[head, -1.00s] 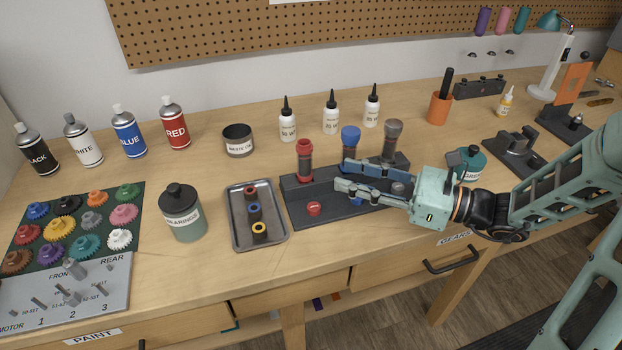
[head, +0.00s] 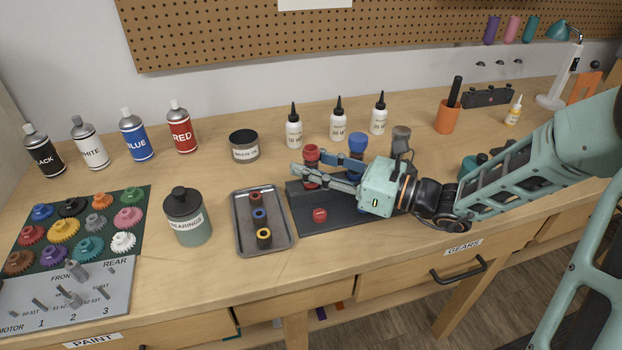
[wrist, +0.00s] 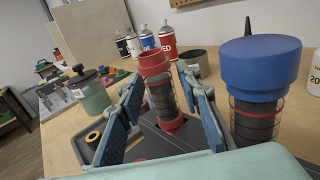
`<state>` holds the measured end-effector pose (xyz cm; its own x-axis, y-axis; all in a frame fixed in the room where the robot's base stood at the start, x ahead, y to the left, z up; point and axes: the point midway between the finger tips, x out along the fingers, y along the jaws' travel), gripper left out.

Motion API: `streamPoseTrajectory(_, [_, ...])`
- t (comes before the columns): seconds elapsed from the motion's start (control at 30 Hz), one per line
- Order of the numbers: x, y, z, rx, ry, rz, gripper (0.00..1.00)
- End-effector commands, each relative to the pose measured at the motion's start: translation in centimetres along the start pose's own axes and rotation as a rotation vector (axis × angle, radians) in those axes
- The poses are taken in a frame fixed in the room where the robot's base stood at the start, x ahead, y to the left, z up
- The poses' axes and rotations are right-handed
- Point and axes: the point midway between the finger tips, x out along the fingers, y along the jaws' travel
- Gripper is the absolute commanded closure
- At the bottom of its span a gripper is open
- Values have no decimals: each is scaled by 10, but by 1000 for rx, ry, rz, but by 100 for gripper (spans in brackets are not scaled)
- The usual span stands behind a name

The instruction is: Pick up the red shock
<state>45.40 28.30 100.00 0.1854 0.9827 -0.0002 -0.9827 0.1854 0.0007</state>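The red shock (head: 311,152) stands upright in the dark shock stand (head: 300,222), at its left end. In the wrist view the red shock (wrist: 157,70) has a red cap, a dark coil body and a red base. My gripper (head: 306,173) is open, with its two fingers on either side of the red shock. In the wrist view the blue finger pads of my gripper (wrist: 163,110) show a gap to the shock. The blue shock (wrist: 258,85) stands close on the right, outside the fingers. A small red cap (head: 320,215) sits on the stand's front.
A metal tray (head: 240,240) with several small rings lies left of the stand. A grey shock (head: 401,138) stands behind my wrist. White bottles (head: 337,124) and a dark tin (head: 244,146) stand behind. A bearings jar (head: 187,220) stands farther left.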

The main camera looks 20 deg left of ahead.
Motion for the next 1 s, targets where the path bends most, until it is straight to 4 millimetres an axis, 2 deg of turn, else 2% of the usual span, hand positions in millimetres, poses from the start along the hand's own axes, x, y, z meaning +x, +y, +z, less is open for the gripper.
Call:
streamPoseTrajectory(0.23, [1, 0, 0, 0, 0, -1, 69])
streamPoseTrajectory(0.5, [1, 0, 0, 0, 0, 0, 99])
streamPoseTrajectory(0.53, [1, 0, 0, 0, 0, 0, 100])
streamPoseTrajectory(0.83, [1, 0, 3, -1, 0, 0, 100])
streamPoseTrajectory(1.0, [1, 0, 24, -6, -1, 0, 100])
